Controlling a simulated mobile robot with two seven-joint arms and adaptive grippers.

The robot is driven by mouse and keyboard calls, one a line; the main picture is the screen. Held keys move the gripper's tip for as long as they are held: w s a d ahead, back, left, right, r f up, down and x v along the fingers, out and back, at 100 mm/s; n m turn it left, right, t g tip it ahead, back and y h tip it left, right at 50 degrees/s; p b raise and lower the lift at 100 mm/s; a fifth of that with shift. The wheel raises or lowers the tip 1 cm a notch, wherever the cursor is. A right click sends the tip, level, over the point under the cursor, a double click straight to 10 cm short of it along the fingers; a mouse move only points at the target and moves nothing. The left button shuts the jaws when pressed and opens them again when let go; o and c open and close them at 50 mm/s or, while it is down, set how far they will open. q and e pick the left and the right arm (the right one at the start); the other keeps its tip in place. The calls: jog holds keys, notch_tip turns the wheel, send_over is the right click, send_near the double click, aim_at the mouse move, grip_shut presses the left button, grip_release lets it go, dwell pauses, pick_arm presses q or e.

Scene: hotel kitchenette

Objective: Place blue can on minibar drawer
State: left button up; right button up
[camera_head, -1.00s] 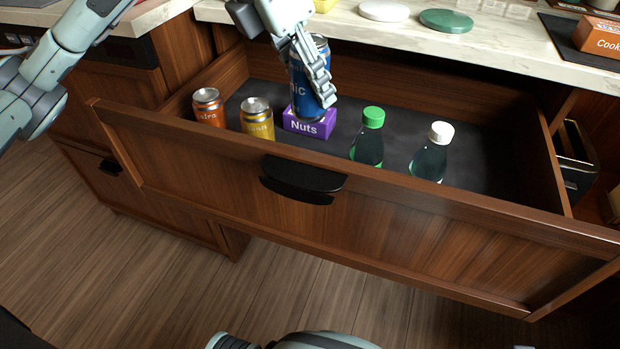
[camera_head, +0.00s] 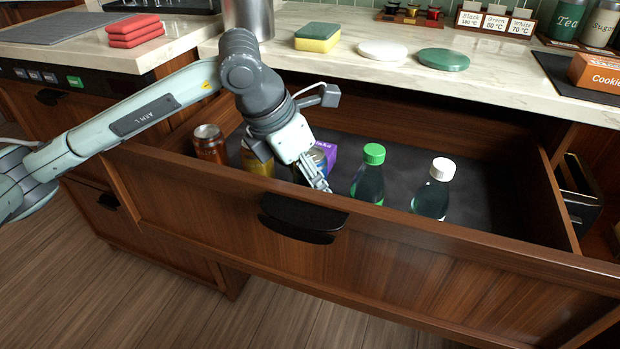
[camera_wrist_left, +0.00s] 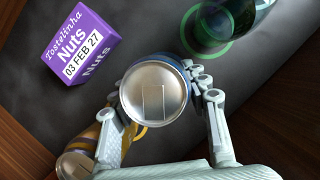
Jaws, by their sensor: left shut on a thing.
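The blue can (camera_wrist_left: 155,92) is in my left gripper (camera_wrist_left: 161,105), its silver lid facing the left wrist camera and a blue edge showing. In the head view, my left gripper (camera_head: 316,178) reaches down into the open minibar drawer (camera_head: 250,208). The can is mostly hidden there behind the gripper and drawer front. It is between the yellow can (camera_head: 256,162) and the green-capped bottle (camera_head: 369,178), in front of the purple nuts box (camera_wrist_left: 82,45). I cannot tell whether its base touches the drawer floor. My right gripper is not in view.
An orange can (camera_head: 210,146) stands at the drawer's left end. A white-capped bottle (camera_head: 433,190) stands right of the green-capped one. The drawer's right part is free. The counter (camera_head: 480,80) overhangs the back, with a sponge (camera_head: 317,38) and two discs on it.

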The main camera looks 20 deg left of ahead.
pick_arm(q)
jog(key=shift+r, duration=0.1)
jog(key=o, duration=1.4)
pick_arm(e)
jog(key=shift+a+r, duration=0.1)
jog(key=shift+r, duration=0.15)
pick_arm(q)
jog(key=shift+r, duration=0.2)
jog(key=v, duration=1.1)
jog(key=shift+s+a+r, duration=0.1)
jog(key=shift+s+r, duration=0.1)
jog(key=shift+r, duration=0.05)
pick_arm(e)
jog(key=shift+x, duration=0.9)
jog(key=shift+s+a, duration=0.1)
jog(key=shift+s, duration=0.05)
